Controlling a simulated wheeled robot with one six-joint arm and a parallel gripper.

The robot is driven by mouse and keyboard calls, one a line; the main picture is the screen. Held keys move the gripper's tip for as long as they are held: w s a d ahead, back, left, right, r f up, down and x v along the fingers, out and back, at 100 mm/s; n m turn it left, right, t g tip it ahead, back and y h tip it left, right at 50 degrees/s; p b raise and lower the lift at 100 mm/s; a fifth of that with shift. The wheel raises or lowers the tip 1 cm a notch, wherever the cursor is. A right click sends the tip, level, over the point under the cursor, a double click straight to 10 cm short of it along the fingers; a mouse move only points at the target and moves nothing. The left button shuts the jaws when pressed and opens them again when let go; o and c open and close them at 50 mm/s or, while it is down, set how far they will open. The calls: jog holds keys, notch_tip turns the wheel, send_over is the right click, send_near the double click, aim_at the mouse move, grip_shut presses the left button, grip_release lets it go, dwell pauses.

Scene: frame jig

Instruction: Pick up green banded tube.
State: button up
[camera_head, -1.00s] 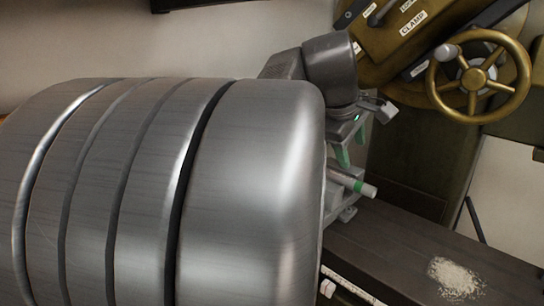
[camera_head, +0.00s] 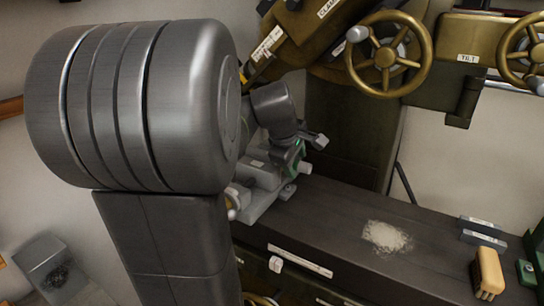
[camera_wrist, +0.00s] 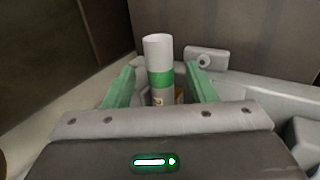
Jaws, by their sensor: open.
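The green banded tube (camera_wrist: 158,52) is a pale grey cylinder with a green band, seen in the wrist view. It stands between the two green fingers of my gripper (camera_wrist: 161,80), with a gap showing on each side. The fingers are open and not closed on it. In the head view, my gripper (camera_head: 293,158) is at the grey fixture, and the tube's pale end (camera_head: 305,168) shows just beside it. The rest of the tube is hidden there by my gripper and arm.
The grey fixture (camera_head: 262,200) sits on the dark bench (camera_head: 340,215). A brass handwheel (camera_head: 385,55) and machine body overhang behind my arm. A pale powder pile (camera_head: 387,237) and a tan block (camera_head: 488,272) lie to the right, with clear bench between the fixture and powder.

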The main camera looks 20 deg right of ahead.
grip_shut()
jog(key=shift+r, duration=0.1)
dwell(0.3)
